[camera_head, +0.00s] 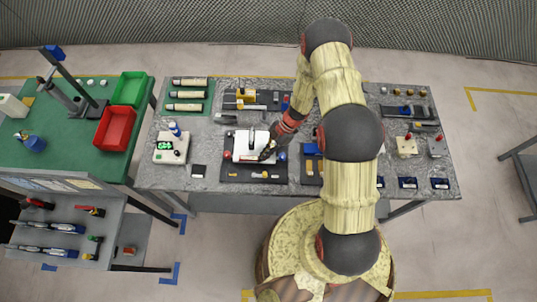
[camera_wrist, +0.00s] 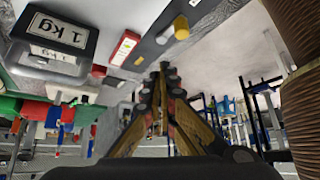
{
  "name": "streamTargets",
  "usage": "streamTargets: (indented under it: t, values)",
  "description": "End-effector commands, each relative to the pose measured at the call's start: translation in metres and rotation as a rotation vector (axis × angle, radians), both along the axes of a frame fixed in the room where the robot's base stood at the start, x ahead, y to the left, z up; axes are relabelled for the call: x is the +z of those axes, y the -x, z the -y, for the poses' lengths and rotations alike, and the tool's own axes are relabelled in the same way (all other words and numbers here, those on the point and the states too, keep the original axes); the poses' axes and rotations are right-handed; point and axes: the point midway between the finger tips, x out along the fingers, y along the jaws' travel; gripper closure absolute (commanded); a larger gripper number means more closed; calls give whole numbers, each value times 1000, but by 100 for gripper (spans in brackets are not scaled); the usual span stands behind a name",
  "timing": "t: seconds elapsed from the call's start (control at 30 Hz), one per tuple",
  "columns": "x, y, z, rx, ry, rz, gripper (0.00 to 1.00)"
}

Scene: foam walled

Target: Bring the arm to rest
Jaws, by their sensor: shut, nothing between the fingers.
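My arm reaches up from my base and bends over the grey speckled table (camera_head: 215,185) in the head view. My gripper (camera_head: 266,155) points down and to the left, over the right part of a white block-like item (camera_head: 243,145) on a dark board. I cannot tell whether it touches that item. In the wrist view my gripper (camera_wrist: 163,68) has its two fingers closed to a point, with nothing between them. A dark 1 kg weight (camera_wrist: 52,45) shows at the upper left of the wrist view.
A green table (camera_head: 65,130) with a red bin (camera_head: 116,128) and a green bin (camera_head: 130,88) stands at the left. A grey shelf with tools (camera_head: 60,230) is at the lower left. Small dark blue trays (camera_head: 408,183) line the table's right front.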

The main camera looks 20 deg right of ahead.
Motion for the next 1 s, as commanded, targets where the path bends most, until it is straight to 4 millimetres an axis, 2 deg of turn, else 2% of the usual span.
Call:
streamTargets:
  t: [0.13, 0.77, 0.87, 1.0]
  values:
    - [6, 1, -5, -1, 0, -1, 100]
    - [6, 1, -5, 2, 0, 3, 100]
    - [-1, -5, 2, 1, 34, 25, 100]
    - [-21, -28, 24, -117, 152, 79, 100]
